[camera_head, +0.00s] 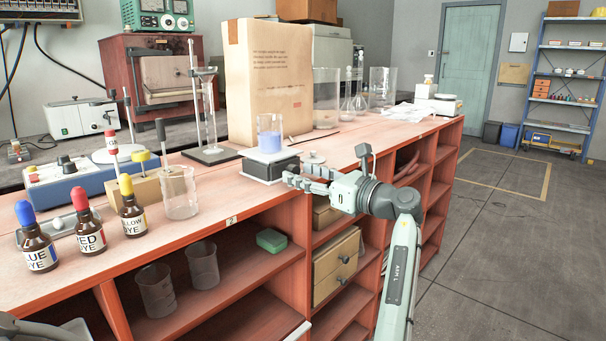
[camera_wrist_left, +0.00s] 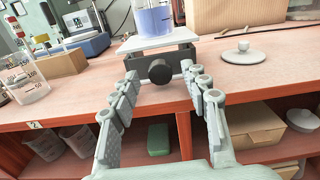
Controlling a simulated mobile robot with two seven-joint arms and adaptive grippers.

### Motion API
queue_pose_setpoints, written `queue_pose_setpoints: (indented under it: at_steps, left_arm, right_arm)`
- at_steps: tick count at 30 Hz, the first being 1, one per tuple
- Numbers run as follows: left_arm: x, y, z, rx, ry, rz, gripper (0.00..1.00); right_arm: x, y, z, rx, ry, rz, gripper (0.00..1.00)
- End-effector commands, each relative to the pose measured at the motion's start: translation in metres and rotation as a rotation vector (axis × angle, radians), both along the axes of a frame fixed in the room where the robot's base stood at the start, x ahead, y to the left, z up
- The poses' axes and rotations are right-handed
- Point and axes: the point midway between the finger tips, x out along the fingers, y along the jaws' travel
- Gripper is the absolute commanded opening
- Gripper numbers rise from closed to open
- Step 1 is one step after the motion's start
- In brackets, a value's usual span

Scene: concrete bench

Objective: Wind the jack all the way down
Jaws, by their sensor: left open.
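The jack (camera_head: 268,168) is a low dark lab jack with a white top plate, standing at the front edge of the red bench. A beaker of blue liquid (camera_head: 270,133) stands upright on its plate. In the left wrist view the jack's black round knob (camera_wrist_left: 160,72) faces me, with the plate (camera_wrist_left: 157,44) and beaker (camera_wrist_left: 153,18) above it. My left gripper (camera_head: 303,178) is open and empty, pointing at the jack. Its fingers (camera_wrist_left: 160,80) spread to either side of the knob, apart from it. My right gripper is not in view.
A tall paper bag (camera_head: 268,80) stands behind the jack, and a small lidded round object (camera_head: 313,159) is beside it. A glass beaker (camera_head: 180,192) and dye bottles (camera_head: 133,208) stand to the left. Below the bench edge are open shelves (camera_head: 215,285). The floor on the right is clear.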

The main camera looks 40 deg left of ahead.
Motion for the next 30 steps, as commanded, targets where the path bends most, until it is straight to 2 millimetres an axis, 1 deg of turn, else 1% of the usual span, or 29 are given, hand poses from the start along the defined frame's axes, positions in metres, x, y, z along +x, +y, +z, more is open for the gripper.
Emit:
queue_pose_setpoints:
  at_steps: [3, 8, 9, 20, 25, 27, 30]
  left_arm:
    - [0.0, 0.003, 0.0, 0.0, 0.0, -0.001, 0.46]
    - [0.0, 0.003, 0.0, 0.0, 0.0, -0.001, 0.46]
    - [0.0, 0.003, 0.0, 0.0, 0.0, -0.001, 0.45]
    - [0.0, 0.003, 0.0, -0.001, 0.0, 0.0, 0.0]
    - [0.0, 0.003, 0.001, -0.003, -0.034, 0.0, 0.0]
    - [0.0, 0.004, 0.002, -0.006, -0.091, 0.001, 0.0]
    - [0.0, 0.003, 0.002, -0.013, -0.18, 0.0, 0.0]
  right_arm:
    - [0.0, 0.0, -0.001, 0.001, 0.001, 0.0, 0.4]
    - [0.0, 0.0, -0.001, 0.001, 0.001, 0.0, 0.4]
    - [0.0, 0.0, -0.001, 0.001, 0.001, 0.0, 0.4]
    - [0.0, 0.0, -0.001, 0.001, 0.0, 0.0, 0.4]
    - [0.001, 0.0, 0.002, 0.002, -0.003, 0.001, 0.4]
    - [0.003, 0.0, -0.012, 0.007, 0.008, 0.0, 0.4]
    - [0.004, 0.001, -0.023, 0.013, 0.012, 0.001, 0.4]
